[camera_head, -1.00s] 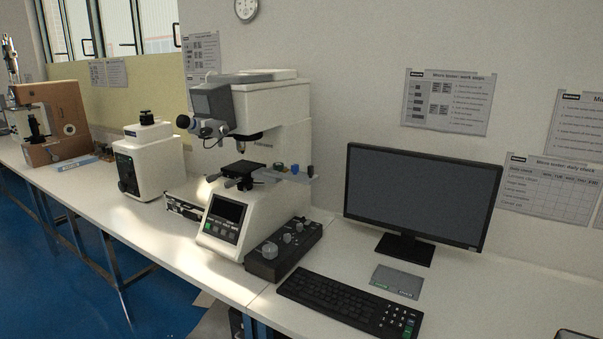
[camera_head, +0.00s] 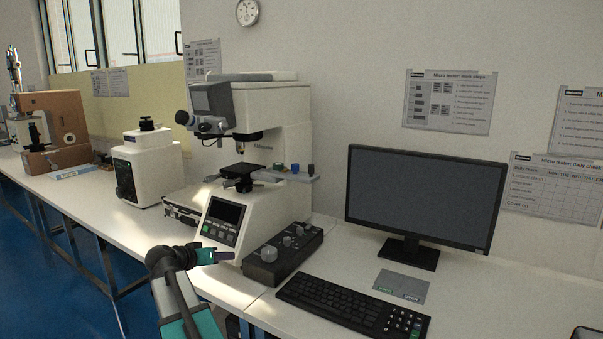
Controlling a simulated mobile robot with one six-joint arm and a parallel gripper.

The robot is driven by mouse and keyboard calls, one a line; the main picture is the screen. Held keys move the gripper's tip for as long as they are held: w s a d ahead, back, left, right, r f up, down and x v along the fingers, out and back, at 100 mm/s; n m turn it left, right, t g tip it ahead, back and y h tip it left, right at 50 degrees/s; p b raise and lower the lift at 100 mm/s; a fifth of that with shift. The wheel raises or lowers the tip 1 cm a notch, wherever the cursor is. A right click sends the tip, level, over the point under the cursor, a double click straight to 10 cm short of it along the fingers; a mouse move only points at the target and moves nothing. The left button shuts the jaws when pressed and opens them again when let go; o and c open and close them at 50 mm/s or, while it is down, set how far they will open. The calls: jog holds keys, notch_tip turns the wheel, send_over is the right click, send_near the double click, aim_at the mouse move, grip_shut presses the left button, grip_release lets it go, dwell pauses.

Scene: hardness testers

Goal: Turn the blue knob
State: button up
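The blue knob (camera_head: 311,170) is small and sits at the right end of a narrow grey shelf (camera_head: 290,178) on the right side of a white microhardness tester (camera_head: 280,120). A greenish knob (camera_head: 280,167) and a dark knob (camera_head: 295,169) stand to its left on the same shelf. My gripper (camera_head: 224,256) is low in the view, in front of the tester's base and left of the black control box. It is well below and left of the blue knob and apart from it. Its fingers are too small and edge-on to tell open from shut.
A black control box (camera_head: 284,256) with knobs stands right of the tester's base. A keyboard (camera_head: 353,304) and a monitor (camera_head: 425,198) stand further right. Another white instrument (camera_head: 148,168) is on the left. A small stretch of bench is bare around the keyboard.

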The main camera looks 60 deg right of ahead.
jog(key=s+d+r+m+g+h, duration=0.1)
jog(key=s+d+r+m+h, duration=0.15)
jog(key=d+r, duration=0.4)
jog(key=s+d+r+m+g+h, duration=0.1)
jog(key=s+d+r+m, duration=0.15)
jog(key=r, duration=0.65)
jog(key=m+g+h, duration=0.2)
jog(key=m+g, duration=0.1)
send_near(295, 168)
jog(key=d, duration=0.1)
jog(key=shift+w+d+r, duration=0.1)
jog(key=shift+r, duration=0.2)
jog(key=shift+d, duration=0.1)
jog(key=p+x, duration=0.2)
jog(key=x, duration=1.1)
jog(key=shift+w+d+n+t, duration=0.25)
jog(key=shift+d+n+t, duration=0.05)
jog(key=shift+d+t, duration=0.1)
jog(key=shift+f, duration=0.1)
jog(key=shift+c, duration=0.4)
grip_shut()
